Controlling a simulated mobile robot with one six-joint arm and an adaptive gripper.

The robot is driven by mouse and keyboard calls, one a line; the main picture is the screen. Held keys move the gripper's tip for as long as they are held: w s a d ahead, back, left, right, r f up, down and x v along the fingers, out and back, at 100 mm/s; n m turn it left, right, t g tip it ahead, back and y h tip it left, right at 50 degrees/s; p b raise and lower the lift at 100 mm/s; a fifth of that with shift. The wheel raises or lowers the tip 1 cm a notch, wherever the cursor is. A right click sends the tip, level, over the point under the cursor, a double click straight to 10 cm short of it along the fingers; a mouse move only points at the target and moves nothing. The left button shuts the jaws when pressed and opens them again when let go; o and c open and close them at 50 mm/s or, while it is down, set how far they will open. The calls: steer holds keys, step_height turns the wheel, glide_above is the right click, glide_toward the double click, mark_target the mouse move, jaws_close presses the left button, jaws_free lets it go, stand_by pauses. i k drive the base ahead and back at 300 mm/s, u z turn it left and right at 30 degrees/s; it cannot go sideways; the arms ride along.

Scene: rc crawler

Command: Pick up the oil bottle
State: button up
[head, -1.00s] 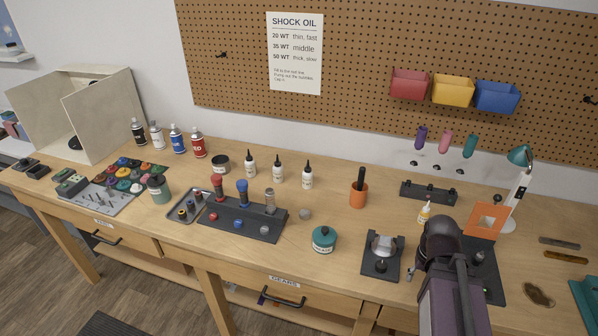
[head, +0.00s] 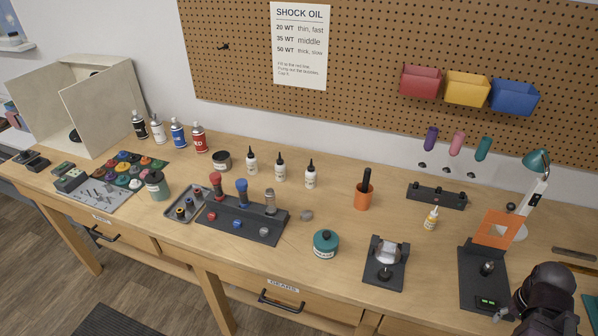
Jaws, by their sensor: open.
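Three small white bottles with black pointed caps stand upright in a row at the back middle of the bench: a left bottle (head: 251,163), a middle bottle (head: 280,170) and a right bottle (head: 310,177). Their labels are too small to read, so I cannot tell which oil each holds. A smaller bottle with a yellow label (head: 431,219) stands further right. My gripper (head: 503,314) is in the lower right corner, far from the three bottles. It is open, and nothing shows between its fingers.
Right of the bottles are an orange cup (head: 363,199), a teal jar (head: 325,245), a dark stand (head: 384,263) and a black rack (head: 437,196). A dark holder of shocks (head: 240,222) lies in front of them. A desk lamp (head: 535,180) stands at right.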

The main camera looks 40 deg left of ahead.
mark_target(280, 171)
steer(key=z, duration=0.15)
steer(key=k, duration=1.25)
steer(key=u, duration=1.6)
steer(key=i, duration=0.5)
steer(key=z, duration=0.25)
